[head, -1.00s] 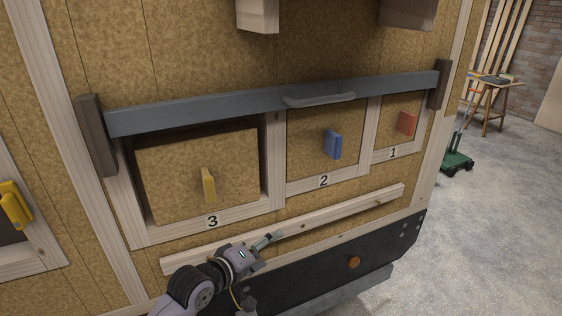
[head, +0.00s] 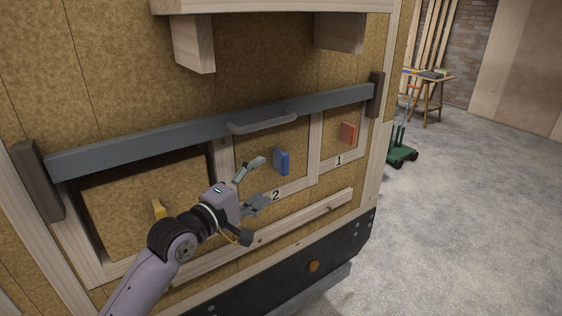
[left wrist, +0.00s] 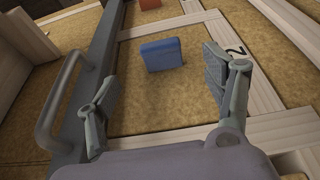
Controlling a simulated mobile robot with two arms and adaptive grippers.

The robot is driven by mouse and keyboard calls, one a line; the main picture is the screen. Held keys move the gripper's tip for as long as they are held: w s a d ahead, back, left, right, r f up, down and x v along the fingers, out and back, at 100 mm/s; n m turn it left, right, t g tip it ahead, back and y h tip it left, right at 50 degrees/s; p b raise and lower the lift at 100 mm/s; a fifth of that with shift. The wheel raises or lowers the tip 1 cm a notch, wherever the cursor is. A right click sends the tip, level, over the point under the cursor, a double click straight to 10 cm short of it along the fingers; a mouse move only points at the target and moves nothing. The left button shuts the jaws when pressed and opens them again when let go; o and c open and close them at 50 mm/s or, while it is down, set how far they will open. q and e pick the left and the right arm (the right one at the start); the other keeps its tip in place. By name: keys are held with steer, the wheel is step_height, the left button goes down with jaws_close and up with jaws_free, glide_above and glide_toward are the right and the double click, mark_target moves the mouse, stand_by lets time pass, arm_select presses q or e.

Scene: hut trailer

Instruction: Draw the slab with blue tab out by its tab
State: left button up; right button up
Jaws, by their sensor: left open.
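The slab with blue tab (head: 262,150) sits in the frame opening marked 2, and its tan face also shows in the left wrist view (left wrist: 150,100). Its blue tab (head: 282,161) sticks out from the face; in the left wrist view the tab (left wrist: 161,54) stands ahead, between the lines of the two fingers. My left gripper (head: 262,182) is open and empty, just left of the tab and apart from it. In the left wrist view its fingers (left wrist: 163,88) are spread wide. My right gripper is not in view.
A grey bar (head: 200,130) with a handle (head: 262,123) crosses the top of the openings, held by dark brackets at both ends. A wooden rail (head: 300,219) runs below.

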mark_target(282, 166)
arm_select(q)
steer(key=p+x, duration=0.2)
steer(key=x, duration=0.6)
steer(key=shift+w+d, duration=0.2)
steer(key=shift+w, duration=0.05)
steer(key=shift+w+d, duration=0.25)
steer(key=shift+w, duration=0.1)
steer(key=shift+c, duration=0.2)
steer(key=c, duration=1.3)
